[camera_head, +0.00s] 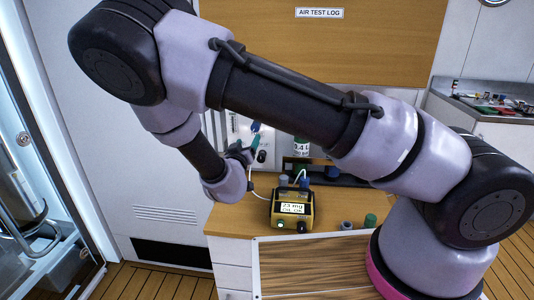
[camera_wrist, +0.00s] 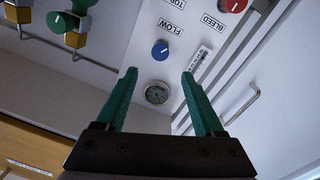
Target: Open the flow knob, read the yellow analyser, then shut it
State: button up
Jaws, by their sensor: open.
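The blue flow knob (camera_wrist: 160,50) is on the light panel in the wrist view, beside the label FLOW, which appears upside down. It has a pale pointer mark. My gripper (camera_wrist: 160,73) is open, its two green fingers spread either side of the line to the knob, with nothing between them; I cannot tell the gap to the knob. In the head view my gripper (camera_head: 254,141) is at the panel, partly hidden by my arm.
A green-capped item (camera_head: 371,220) and a grey one (camera_head: 346,226) stand right of the analyser. A glass-fronted cabinet is at left.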

jog(key=w+d+m, duration=0.1)
jog(key=w+d, duration=0.1)
jog(key=w, duration=0.8)
jog(key=shift+w+d+r+m, duration=0.15)
jog(key=shift+w+d+m, duration=0.1)
jog(key=shift+m, duration=0.15)
grip_shut()
